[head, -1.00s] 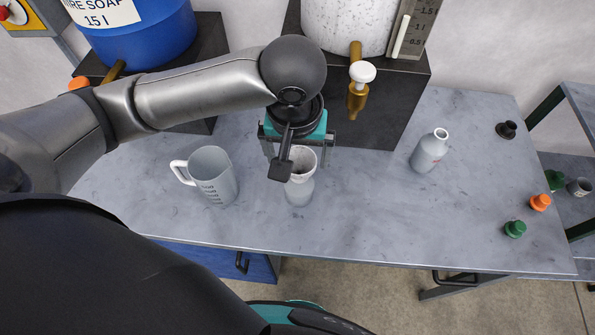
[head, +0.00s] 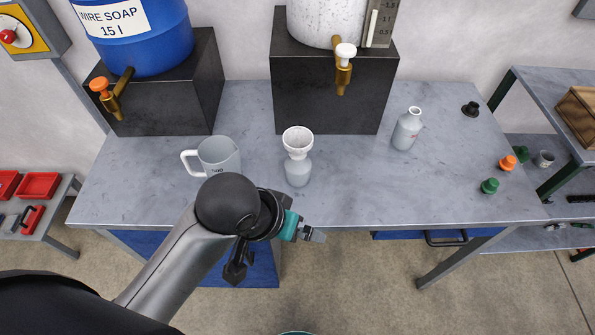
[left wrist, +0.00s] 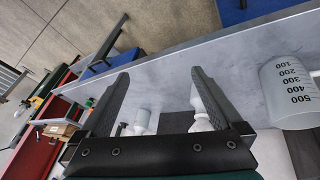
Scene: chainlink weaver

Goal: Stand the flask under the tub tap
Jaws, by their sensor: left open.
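A pale grey flask (head: 298,172) stands upright on the grey bench with a white funnel (head: 298,140) in its mouth. A second pale grey bottle (head: 407,130), open and with small red marking, stands further right. The white tub (head: 325,22) sits on a black block; its brass tap (head: 342,76) with a white knob overhangs the bench between these two vessels. My left gripper (head: 317,236) is open and empty, in front of the bench edge and apart from the flask. Its two fingers also show in the left wrist view (left wrist: 162,76). My right gripper is out of view.
A grey measuring jug (head: 218,156) stands left of the flask. A blue soap barrel (head: 135,40) with an orange-knobbed tap is on another black block (head: 195,85). Green (head: 489,186), orange (head: 507,163) and black (head: 470,108) caps lie at the right. Bench space below the tub tap is clear.

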